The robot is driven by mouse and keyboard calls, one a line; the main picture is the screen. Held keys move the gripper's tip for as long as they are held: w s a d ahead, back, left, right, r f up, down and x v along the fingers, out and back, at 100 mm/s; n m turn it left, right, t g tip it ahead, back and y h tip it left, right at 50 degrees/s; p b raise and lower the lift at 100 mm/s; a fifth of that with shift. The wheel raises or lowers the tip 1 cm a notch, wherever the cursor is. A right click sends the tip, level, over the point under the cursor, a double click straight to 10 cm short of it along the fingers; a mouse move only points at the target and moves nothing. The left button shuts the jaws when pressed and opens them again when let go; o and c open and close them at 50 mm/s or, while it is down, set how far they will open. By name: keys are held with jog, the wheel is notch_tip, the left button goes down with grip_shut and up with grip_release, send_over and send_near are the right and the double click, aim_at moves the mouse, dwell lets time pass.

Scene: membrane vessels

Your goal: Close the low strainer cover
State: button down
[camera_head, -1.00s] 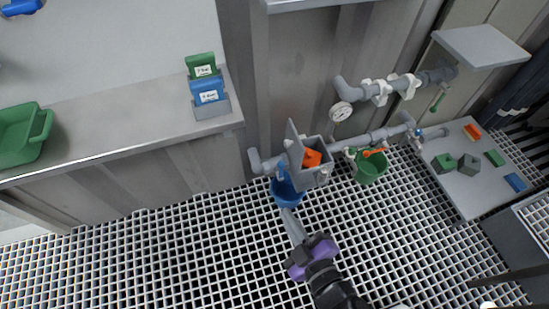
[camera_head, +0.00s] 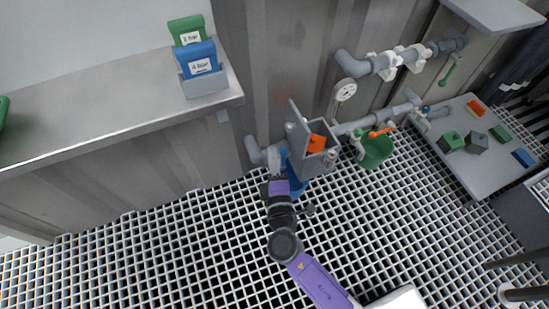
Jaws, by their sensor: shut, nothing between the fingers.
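The low strainer is a grey box (camera_head: 312,164) on the low pipe by the wall, with an orange insert (camera_head: 317,143) visible in its open top. Its grey cover (camera_head: 297,124) stands up, tilted open, at the box's left side. My gripper (camera_head: 277,172) is just left of the box and below the cover, near the pipe's left end. Its fingers are small and partly hidden, and they look shut with nothing held. I cannot tell whether it touches the box or the cover.
A blue bucket (camera_head: 297,187) stands under the strainer, partly hidden by my arm. A green bucket (camera_head: 376,152) stands to the right. A gauge (camera_head: 345,89) and upper pipe (camera_head: 400,60) are above. A grey platform (camera_head: 480,172) with blocks lies right. The grating floor at left is clear.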

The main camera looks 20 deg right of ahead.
jog(key=w+d+b, duration=0.1)
jog(key=w+d, duration=0.4)
jog(key=w, duration=0.1)
jog(key=shift+w+d+f, duration=0.15)
jog(key=shift+w+d, duration=0.05)
jog(key=shift+d, duration=0.1)
jog(key=shift+d, duration=0.15)
